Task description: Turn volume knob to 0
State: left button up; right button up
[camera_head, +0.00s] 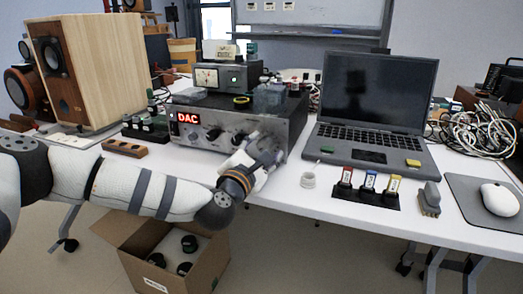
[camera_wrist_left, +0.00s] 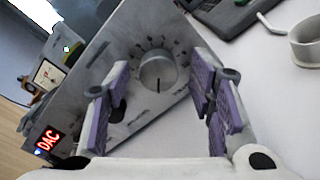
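The amplifier (camera_head: 190,135) has a silver front panel and a red lit DAC display, and stands on the white table. In the left wrist view, a round silver knob (camera_wrist_left: 158,70) with marks around it sits on the panel (camera_wrist_left: 110,50); its dark pointer line points down in the picture. My left gripper (camera_head: 262,150) is at the right part of the panel and hides this knob in the head view. In the wrist view the gripper (camera_wrist_left: 160,75) is open, with its purple-padded fingers on either side of the knob, gaps showing. My right gripper is not in view.
A laptop (camera_head: 375,100) stands right of the amplifier. A small white cup (camera_head: 308,180), a rack of coloured connectors (camera_head: 366,193) and a brush (camera_head: 429,200) lie in front. A wooden speaker (camera_head: 105,65) stands left. An open cardboard box (camera_head: 150,245) is below the table.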

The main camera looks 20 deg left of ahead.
pick_arm(q)
jog(key=shift+a, duration=0.1)
jog(key=s, duration=1.2)
jog(key=shift+a, duration=0.15)
